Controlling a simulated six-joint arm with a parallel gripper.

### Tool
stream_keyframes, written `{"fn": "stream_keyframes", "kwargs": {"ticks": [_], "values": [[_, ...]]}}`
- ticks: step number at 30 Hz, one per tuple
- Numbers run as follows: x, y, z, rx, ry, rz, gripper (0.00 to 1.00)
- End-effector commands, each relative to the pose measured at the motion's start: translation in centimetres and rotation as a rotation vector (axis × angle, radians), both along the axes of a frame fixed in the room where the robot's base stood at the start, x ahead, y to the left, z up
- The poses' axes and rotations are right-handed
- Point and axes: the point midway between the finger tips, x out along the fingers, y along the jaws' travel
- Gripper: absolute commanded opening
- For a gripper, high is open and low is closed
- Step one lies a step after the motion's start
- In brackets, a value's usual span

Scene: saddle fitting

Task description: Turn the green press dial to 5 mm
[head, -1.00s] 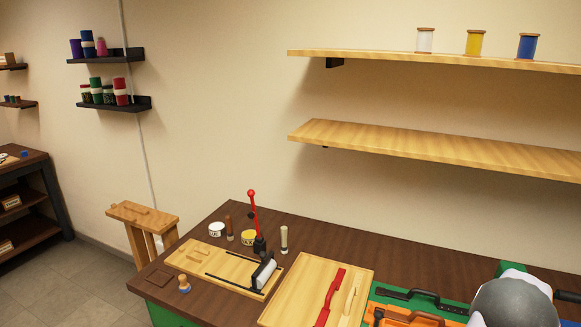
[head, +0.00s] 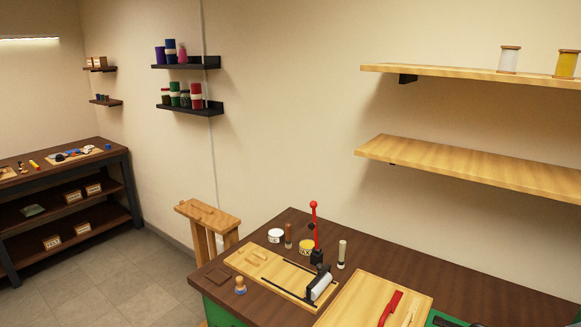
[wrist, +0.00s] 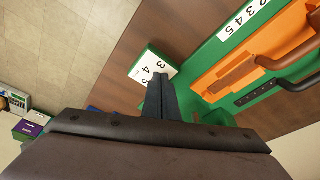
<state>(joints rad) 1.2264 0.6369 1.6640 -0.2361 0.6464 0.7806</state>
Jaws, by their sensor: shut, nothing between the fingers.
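In the wrist view, a small green block (wrist: 176,62) carries a white label with numbers, 3 and 4 readable. Beside it lies a larger green body (wrist: 205,75) with an orange part (wrist: 240,70) and a white number strip (wrist: 243,19) showing 2 to 5. I cannot tell a dial or its setting. My gripper (wrist: 160,82) is shut and empty, its dark fingers close to the labelled block; contact cannot be told. In the head view only a corner of a green case (head: 440,318) shows at the bottom edge, and my gripper is out of that picture.
Another workbench (head: 65,190) stands at the far left.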

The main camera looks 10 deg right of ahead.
Motion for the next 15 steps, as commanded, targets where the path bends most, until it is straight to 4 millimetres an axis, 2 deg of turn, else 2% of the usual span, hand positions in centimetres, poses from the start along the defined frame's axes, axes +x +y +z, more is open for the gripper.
{"fn": "stream_keyframes", "kwargs": {"ticks": [1,7,15], "values": [[0.0,0.0,1.1,-0.001,-0.001,0.000,0.00],[0.0,0.0,3.1,0.000,0.000,0.000,0.00],[0.0,0.0,3.7,0.001,0.001,0.000,0.00]]}}
